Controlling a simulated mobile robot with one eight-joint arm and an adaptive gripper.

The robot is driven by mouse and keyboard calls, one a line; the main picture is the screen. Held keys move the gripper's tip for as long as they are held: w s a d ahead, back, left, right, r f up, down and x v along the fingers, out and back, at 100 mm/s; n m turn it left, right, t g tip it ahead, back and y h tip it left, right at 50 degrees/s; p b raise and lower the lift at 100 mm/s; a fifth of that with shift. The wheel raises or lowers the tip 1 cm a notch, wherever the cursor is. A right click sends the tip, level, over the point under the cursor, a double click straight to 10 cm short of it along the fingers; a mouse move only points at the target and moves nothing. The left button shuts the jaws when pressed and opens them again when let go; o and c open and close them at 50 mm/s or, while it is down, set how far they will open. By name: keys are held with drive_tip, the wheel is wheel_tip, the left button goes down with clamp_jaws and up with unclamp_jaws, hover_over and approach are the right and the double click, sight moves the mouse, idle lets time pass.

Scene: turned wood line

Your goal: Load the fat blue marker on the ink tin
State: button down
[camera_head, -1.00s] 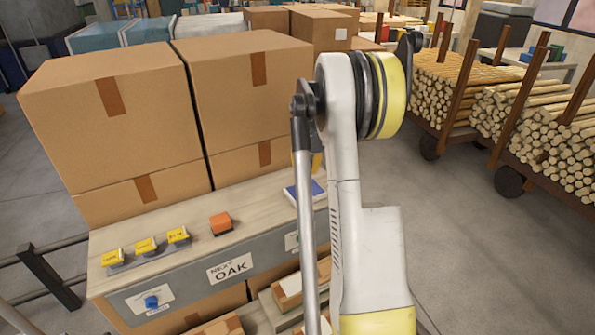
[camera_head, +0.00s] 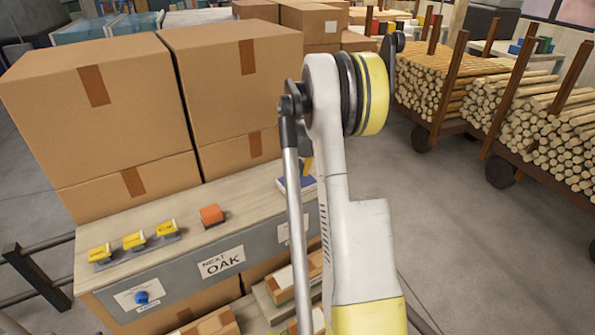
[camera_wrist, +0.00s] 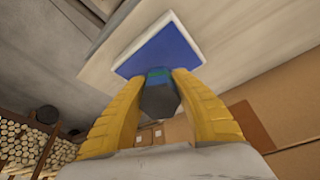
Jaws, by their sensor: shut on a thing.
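The ink tin, a flat blue pad with a white rim (camera_head: 295,184), lies at the right end of the bench. It also shows large in the wrist view (camera_wrist: 165,48). My gripper (camera_wrist: 158,84) has its two yellow fingers closed on a dark, faceted, stubby thing with a blue-green end, which looks like the fat blue marker (camera_wrist: 157,100). The marker's blue-green end is at the near edge of the pad in that view; whether it touches the pad I cannot tell. In the head view my arm hides most of the gripper and the marker.
The bench (camera_head: 262,200) carries an orange block (camera_head: 211,215) and several yellow-topped stamps (camera_head: 134,240). Tall cardboard boxes (camera_head: 95,110) stand behind it. Carts of wooden rods (camera_head: 550,130) stand at right, with open floor (camera_head: 440,220) before them.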

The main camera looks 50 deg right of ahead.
drive_tip(key=shift+f+b, duration=0.75)
drive_tip(key=shift+f, duration=0.05)
idle(1.9)
drive_tip(key=shift+r, duration=0.15)
drive_tip(key=shift+r+p, duration=2)
drive_tip(key=shift+r, duration=1.45)
drive_tip(key=shift+f, duration=0.1)
